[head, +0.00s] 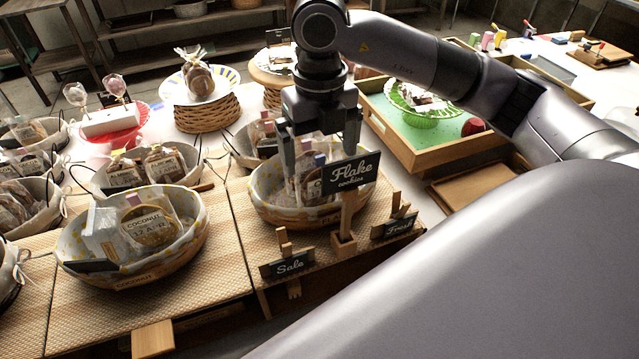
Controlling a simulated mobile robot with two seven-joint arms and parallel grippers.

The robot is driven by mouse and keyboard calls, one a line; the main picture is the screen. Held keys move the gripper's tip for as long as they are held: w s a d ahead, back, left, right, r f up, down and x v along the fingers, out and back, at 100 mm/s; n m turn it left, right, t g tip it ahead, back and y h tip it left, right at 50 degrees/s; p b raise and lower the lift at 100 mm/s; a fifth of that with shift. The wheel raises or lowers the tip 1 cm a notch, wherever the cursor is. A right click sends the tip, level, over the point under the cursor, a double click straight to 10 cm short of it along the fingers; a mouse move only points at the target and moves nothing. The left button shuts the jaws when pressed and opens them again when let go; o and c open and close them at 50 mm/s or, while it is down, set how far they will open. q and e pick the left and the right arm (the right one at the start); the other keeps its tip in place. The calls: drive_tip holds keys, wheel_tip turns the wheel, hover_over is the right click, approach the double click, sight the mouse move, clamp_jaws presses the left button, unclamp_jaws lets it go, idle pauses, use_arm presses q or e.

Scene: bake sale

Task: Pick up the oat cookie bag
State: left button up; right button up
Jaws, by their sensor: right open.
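My right gripper (318,158) reaches down from above with its fingers apart, over a lined oval basket (262,212) near the middle. Clear cookie bags (312,184) stand in this basket, below and between the fingers. Whether the fingers touch a bag I cannot tell. No label reading oat is legible, so I cannot tell for sure which bag is the oat one. A "Flake cookies" sign (350,173) hides part of the basket's right side. My left gripper is not in view.
A coconut cookie basket (130,270) stands to the left, with more baskets behind it. Small signs reading "Sale" (287,264) and "Fresh" (394,227) stand in front. A wooden tray (425,162) with a green stand (425,118) lies at the right.

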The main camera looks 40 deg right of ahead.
drive_tip(key=shift+f, duration=1.2)
drive_tip(key=c, duration=0.8)
drive_tip(key=shift+o, duration=0.2)
drive_tip(key=shift+r, duration=0.1)
